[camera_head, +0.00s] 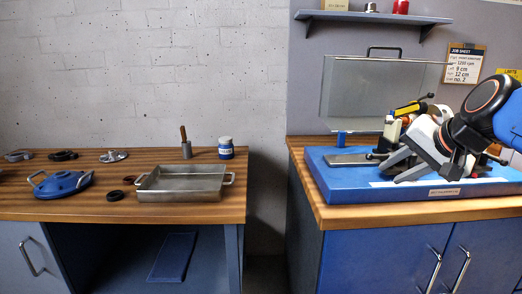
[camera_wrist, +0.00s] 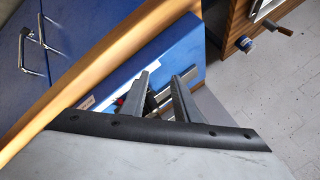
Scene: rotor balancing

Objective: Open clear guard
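The clear guard (camera_head: 350,90) is a transparent panel with a dark handle (camera_head: 384,48) on its top edge. It stands upright at the back of the blue machine base (camera_head: 335,195), with its handle up. My gripper (camera_head: 385,168) is low over the base, in front of the guard and apart from its handle. In the wrist view my gripper (camera_wrist: 160,95) has its two grey fingers apart with nothing clearly between them. My arm hides much of the machine's right part. The guard is not recognisable in the wrist view.
A yellow-and-black tool-like part (camera_head: 408,109) shows behind my gripper. A shelf (camera_head: 375,17) hangs above the guard. A gap separates the two benches.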

